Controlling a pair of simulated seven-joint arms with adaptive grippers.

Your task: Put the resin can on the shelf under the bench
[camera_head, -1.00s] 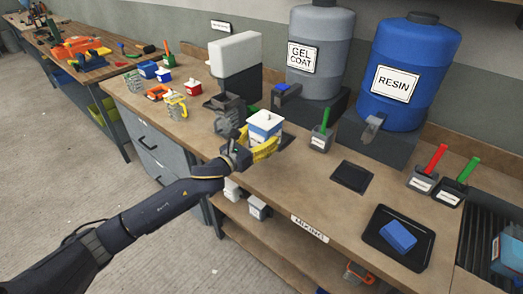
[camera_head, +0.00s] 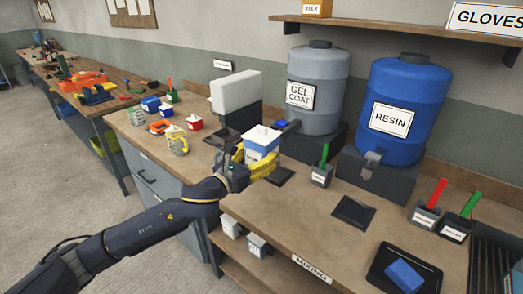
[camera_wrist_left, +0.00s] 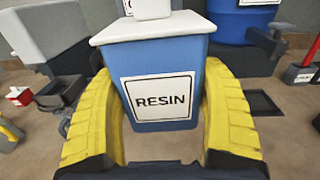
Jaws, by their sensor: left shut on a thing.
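The resin can (camera_head: 262,140) is a blue box with a white lid and a RESIN label. My left gripper (camera_head: 258,163) has yellow fingers shut around its sides, near the gel coat drum. In the left wrist view the can (camera_wrist_left: 163,75) sits upright between the two yellow fingers (camera_wrist_left: 168,112). Whether its base touches the bench top is hard to tell. The bench (camera_head: 300,220) carries a MIXING label on its front edge. The shelf (camera_head: 262,277) under it shows partly below that edge. My right gripper is not in view.
Two pale labelled containers (camera_head: 245,236) stand on the lower shelf at its left end. The gel coat drum (camera_head: 318,85) and blue resin drum (camera_head: 398,110) stand behind. A dark tray with a blue block (camera_head: 404,276) lies at the right.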

